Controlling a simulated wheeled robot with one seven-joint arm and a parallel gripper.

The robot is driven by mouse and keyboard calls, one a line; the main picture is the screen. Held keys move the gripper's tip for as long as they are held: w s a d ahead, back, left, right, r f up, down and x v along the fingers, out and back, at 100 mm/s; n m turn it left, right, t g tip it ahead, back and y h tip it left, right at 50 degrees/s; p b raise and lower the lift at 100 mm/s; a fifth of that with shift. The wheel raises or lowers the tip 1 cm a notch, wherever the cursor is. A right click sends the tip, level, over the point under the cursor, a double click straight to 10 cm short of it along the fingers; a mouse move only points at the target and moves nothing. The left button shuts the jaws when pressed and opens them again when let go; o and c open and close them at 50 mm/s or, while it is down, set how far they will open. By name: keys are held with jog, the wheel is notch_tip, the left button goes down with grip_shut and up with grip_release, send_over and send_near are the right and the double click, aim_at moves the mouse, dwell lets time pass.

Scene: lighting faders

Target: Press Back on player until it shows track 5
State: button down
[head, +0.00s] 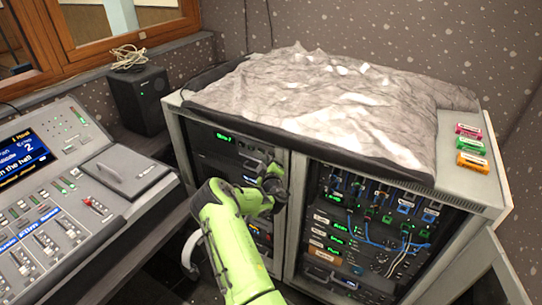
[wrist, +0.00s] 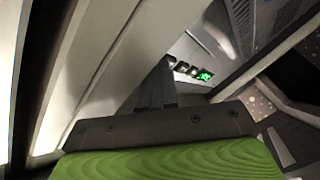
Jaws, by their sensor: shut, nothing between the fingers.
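The player appears to be the dark unit with a small green display (head: 225,138) at the top of the left rack bay; the display's text is too small to read surely. In the wrist view a lit green patch (wrist: 204,75) shows beside small pale buttons (wrist: 181,67); their labels cannot be read. My gripper (head: 272,167) is shut and empty, in front of the upper right part of the left bay. In the wrist view its dark fingers (wrist: 157,88) point toward the panel, left of the buttons. I cannot tell whether they touch anything. My arm hides part of the bay.
A grey crumpled cover (head: 320,95) lies on the rack top, with several coloured cases (head: 471,145) at right. The right bay (head: 370,235) holds cabled units. A mixing desk (head: 60,200) and a black speaker (head: 140,100) stand at left.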

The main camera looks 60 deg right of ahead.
jog(key=shift+d, duration=0.15)
dwell(0.3)
jog(key=shift+d+r, duration=0.25)
jog(key=shift+r, duration=0.35)
dwell(0.5)
jog(key=shift+s+a+f, duration=0.1)
jog(key=shift+f, duration=0.2)
jog(key=a+b, duration=0.2)
jog(key=a, duration=0.1)
jog(key=a+b, duration=0.1)
jog(key=a, duration=0.1)
jog(key=shift+s+a+f, duration=0.15)
jog(key=shift+a+f, duration=0.1)
jog(key=shift+f, duration=0.05)
